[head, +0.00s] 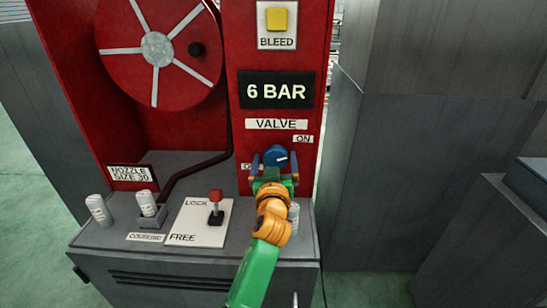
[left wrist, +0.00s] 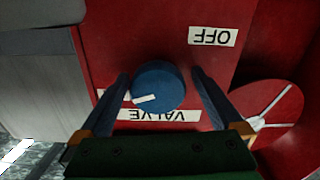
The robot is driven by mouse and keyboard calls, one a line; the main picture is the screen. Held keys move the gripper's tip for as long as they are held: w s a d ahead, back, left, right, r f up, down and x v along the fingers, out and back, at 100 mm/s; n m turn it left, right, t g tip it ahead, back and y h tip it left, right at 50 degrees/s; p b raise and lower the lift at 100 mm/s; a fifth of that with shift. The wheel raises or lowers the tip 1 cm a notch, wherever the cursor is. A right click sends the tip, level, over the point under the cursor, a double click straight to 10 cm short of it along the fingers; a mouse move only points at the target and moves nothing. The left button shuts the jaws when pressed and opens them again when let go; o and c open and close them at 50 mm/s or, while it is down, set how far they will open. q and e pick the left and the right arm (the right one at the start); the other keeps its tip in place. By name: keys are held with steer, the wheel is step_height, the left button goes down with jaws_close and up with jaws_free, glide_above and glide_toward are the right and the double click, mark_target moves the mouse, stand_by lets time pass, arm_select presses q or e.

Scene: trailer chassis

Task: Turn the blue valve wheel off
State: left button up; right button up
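The blue valve wheel (head: 274,154) is on the red panel under the VALVE label (head: 277,124). Its white mark points right, toward the ON label (head: 303,139). In the left wrist view the wheel (left wrist: 160,84) sits between my two fingers, and the OFF label (left wrist: 212,37) is clear of them; the view is upside down. My left gripper (head: 275,166) is open around the wheel, one finger on each side. A small gap shows at the right finger in the wrist view; contact on the other side I cannot tell. In the head view, my gripper partly hides the OFF label.
A 6 BAR display (head: 276,90) and a yellow BLEED button (head: 277,19) are above. A red-knobbed lever (head: 215,205) and several pale cylinders stand on the grey ledge. A red hose reel (head: 160,55) is at left. Grey cabinets (head: 385,180) stand at right.

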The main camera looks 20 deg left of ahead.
arm_select(q)
steer(key=shift+s+d+r, duration=0.25)
steer(key=shift+s+r, duration=0.05)
steer(key=shift+s, duration=0.2)
steer(key=shift+s+d+r, duration=0.2)
steer(key=shift+s+r, duration=0.1)
steer(key=shift+s, duration=0.2)
steer(key=c, duration=0.7)
steer(key=shift+a, duration=0.1)
steer(key=c, duration=0.5)
steer(key=shift+c, duration=0.2)
arm_select(e)
steer(key=shift+s+d, duration=0.25)
steer(key=shift+s, duration=0.55)
